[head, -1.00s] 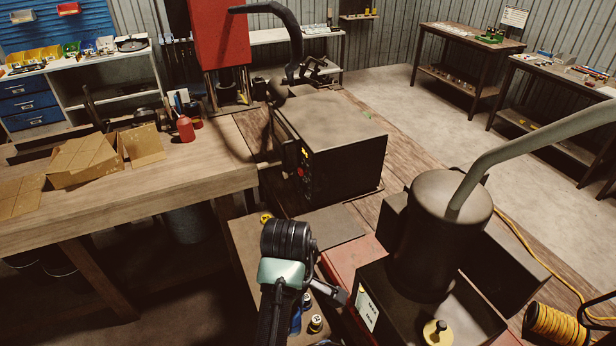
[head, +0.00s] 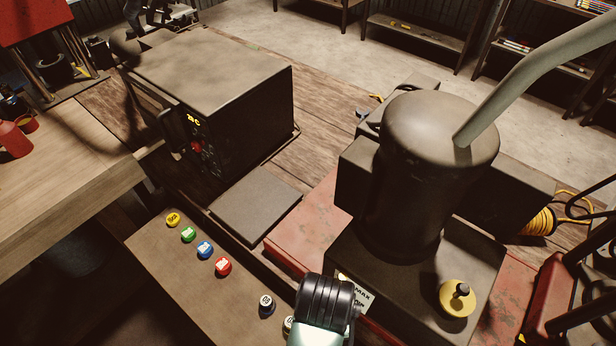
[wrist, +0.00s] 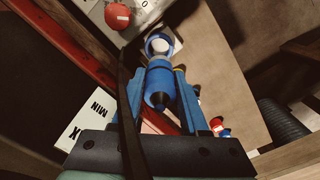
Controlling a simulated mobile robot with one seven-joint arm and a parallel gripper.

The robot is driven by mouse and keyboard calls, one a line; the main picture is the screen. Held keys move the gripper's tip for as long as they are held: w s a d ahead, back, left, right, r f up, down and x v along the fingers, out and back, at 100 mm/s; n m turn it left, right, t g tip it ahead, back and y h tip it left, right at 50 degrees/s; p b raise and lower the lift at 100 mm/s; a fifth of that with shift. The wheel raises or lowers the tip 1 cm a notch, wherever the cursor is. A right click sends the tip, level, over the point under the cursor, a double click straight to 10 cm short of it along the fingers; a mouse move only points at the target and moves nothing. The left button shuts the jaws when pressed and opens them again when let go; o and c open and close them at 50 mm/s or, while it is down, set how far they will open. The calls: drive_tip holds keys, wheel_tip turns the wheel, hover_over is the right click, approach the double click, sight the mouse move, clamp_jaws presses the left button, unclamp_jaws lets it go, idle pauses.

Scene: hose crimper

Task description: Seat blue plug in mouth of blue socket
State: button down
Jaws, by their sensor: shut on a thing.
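The blue plug (wrist: 158,88) is held between the two fingers of my gripper (wrist: 158,73) in the wrist view. The gripper is shut on it, and the plug's dark round end faces the camera. Just past the plug, in line with it, is a round blue ring with a pale inside, which looks like the blue socket (wrist: 160,37). The plug's far end is close to the ring; I cannot tell whether they touch. In the head view the fingers and the held plug are hidden below my dark wrist.
A red knob (wrist: 117,15) sits beside the ring. A dark cable crosses the wrist view. Yellow (head: 173,220), green (head: 188,234), blue (head: 206,249) and red (head: 223,267) caps line the narrow bench. A dark cylinder machine (head: 430,180) stands right, a box machine (head: 215,90) behind.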

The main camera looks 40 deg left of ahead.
drive_tip(key=f, duration=0.4)
drive_tip(key=shift+s+d+f+p, duration=0.2)
drive_tip(key=shift+d+p, duration=0.15)
drive_tip(key=shift+d, duration=0.05)
drive_tip(key=shift+w+a+f, duration=0.1)
drive_tip(key=shift+f, duration=2.5)
drive_tip(key=shift+f, duration=0.15)
drive_tip(key=shift+c, duration=2.1)
unclamp_jaws()
wheel_tip(320, 180, up, 12)
drive_tip(key=shift+r, duration=0.2)
